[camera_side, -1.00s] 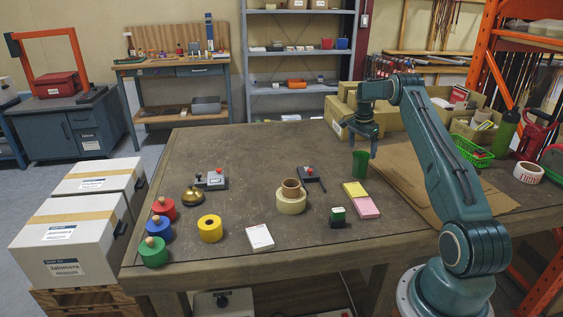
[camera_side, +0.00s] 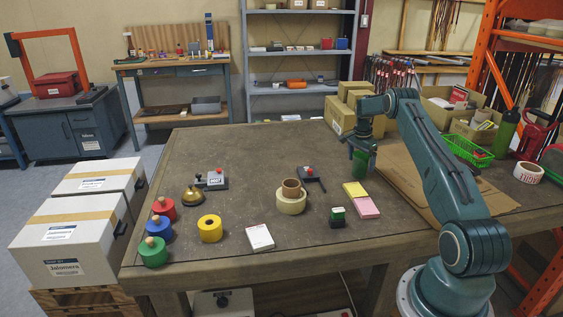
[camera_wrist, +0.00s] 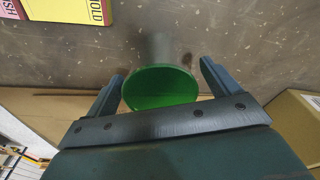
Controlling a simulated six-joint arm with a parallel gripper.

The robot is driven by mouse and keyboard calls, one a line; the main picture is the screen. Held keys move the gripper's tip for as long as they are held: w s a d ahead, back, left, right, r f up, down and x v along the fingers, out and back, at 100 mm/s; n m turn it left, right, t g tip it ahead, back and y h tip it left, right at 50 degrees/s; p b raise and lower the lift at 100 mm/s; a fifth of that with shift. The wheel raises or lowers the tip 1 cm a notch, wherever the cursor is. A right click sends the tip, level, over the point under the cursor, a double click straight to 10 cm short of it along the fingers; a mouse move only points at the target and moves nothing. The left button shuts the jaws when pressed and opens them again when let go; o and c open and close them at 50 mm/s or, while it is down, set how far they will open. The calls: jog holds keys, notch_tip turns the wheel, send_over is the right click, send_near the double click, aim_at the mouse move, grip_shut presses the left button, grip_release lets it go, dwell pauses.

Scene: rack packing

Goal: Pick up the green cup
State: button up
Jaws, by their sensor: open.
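The green cup (camera_side: 359,166) stands upright on the table, right of the middle, behind the sticky notes. My gripper (camera_side: 359,152) is right above and around its upper part in the side view. In the wrist view the cup's open round mouth (camera_wrist: 160,88) shows between my two fingers (camera_wrist: 160,82).
Yellow and pink sticky notes (camera_side: 361,199) lie in front of the cup. Cardboard boxes (camera_side: 341,117) stand behind, and flat cardboard (camera_side: 400,180) lies to the right. The table's back left is clear.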

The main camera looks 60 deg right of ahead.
jog(key=shift+c, duration=0.4)
jog(key=c, duration=1)
jog(key=shift+r, duration=0.1)
jog(key=shift+r, duration=4.9)
